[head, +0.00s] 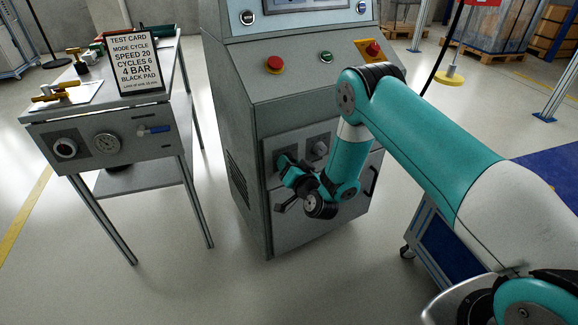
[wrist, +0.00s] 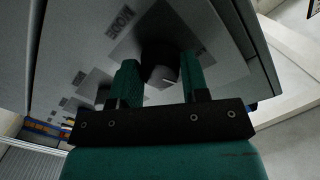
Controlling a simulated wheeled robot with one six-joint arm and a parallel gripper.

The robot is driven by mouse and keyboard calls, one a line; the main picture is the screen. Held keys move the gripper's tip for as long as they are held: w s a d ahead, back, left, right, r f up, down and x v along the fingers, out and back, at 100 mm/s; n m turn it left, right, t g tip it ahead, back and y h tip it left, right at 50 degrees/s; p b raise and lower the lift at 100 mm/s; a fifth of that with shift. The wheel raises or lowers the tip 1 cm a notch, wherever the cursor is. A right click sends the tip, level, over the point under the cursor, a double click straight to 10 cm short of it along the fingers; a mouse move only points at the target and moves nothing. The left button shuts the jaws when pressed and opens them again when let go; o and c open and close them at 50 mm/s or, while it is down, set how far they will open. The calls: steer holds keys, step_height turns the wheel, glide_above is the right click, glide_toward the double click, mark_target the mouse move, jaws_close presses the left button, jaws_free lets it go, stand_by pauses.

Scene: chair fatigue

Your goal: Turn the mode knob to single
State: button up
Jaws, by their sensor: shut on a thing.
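The mode knob (wrist: 158,55) is a black round knob on a grey plate, with a white pointer line on its face. In the wrist view the upside-down letters on the panel above it appear to read MODE. The knob sits between the two teal fingers of my gripper (wrist: 162,78), which is shut on it. The pointer line slants, but I cannot tell which marking it faces. In the head view my gripper (head: 284,164) is at the left plate on the front of the grey machine cabinet (head: 240,130). There it hides the knob.
A second knob (head: 320,149) is just right of my gripper. A side table at left carries a test card (head: 139,62) reading "MODE CYCLE".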

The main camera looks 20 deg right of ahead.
stand_by(0.3)
steer(key=o, duration=0.9)
steer(key=shift+f, duration=0.1)
steer(key=s+b, duration=0.1)
steer(key=s, duration=0.4)
steer(key=s+d+b, duration=0.1)
steer(key=s+b, duration=0.1)
steer(key=s, duration=0.4)
steer(key=s+d+r+b, duration=0.1)
steer(key=s+b, duration=0.1)
steer(key=s, duration=0.4)
steer(key=shift+s+d+r, duration=0.1)
steer(key=shift+d, duration=0.15)
